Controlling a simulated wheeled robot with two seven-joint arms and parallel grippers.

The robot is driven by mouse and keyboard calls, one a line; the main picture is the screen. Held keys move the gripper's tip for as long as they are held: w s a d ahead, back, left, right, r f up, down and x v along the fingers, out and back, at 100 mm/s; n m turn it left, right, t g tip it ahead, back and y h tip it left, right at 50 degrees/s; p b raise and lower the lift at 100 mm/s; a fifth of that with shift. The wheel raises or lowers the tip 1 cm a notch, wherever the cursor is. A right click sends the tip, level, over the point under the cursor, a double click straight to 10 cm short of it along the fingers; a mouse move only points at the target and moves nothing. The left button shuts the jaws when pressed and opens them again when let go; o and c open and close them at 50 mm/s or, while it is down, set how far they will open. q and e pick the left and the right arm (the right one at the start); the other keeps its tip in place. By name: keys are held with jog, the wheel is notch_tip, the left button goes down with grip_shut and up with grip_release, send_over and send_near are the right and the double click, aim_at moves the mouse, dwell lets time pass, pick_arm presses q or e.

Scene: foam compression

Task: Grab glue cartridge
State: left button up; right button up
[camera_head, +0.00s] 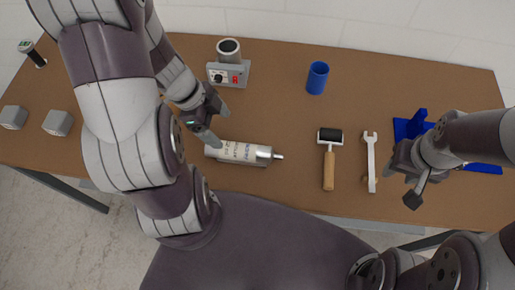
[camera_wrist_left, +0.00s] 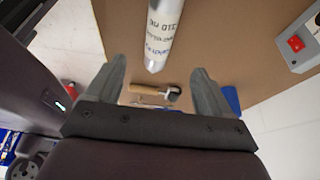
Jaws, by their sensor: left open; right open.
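The glue cartridge (camera_head: 240,152) lies on its side on the brown table in the head view, its thin nozzle pointing right. It is silver-white with printed text. In the left wrist view the cartridge (camera_wrist_left: 160,30) shows above the space between the open fingers, partly cut off by the top edge. My left gripper (camera_head: 214,124) is open and empty, just above and left of the cartridge in the head view. In the left wrist view its two fingers (camera_wrist_left: 160,95) stand wide apart. My right gripper (camera_head: 403,184) is open and empty at the table's right front, near the wrench.
A roller (camera_head: 329,165) and a wrench (camera_head: 370,160) lie right of the cartridge. A blue cup (camera_head: 317,78) and a grey device with a red button (camera_head: 229,70) stand behind. Two grey blocks (camera_head: 57,123) sit at left. A blue stand (camera_head: 411,126) is at right.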

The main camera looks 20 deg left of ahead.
aim_at(235, 147)
pick_arm(q)
jog(key=f, duration=0.1)
jog(key=f+b, duration=0.1)
jog(key=f, duration=0.1)
jog(key=f+b, duration=0.1)
jog(key=shift+s+a+f, duration=0.25)
jog(key=shift+s+a, duration=0.05)
jog(key=shift+s, duration=0.05)
jog(key=w+d+f+b, duration=0.1)
jog(key=d+f+b, duration=0.1)
jog(key=f, duration=0.1)
jog(key=shift+w+d, duration=0.35)
jog(key=b+x, duration=0.2)
jog(key=x, duration=0.1)
jog(key=shift+s+d+f, duration=0.1)
jog(key=shift+s+f, duration=0.05)
jog(key=shift+s, duration=0.25)
jog(key=shift+f+b, duration=0.35)
jog(key=shift+f, duration=0.1)
jog(key=shift+w+d, duration=0.15)
jog(key=shift+d, duration=0.05)
jog(key=shift+r, duration=0.1)
jog(key=c, duration=1.4)
pick_arm(e)
notch_tip(235, 147, down, 7)
jog(key=a, duration=0.1)
jog(key=shift+s+a, duration=0.15)
jog(key=shift+s, duration=0.05)
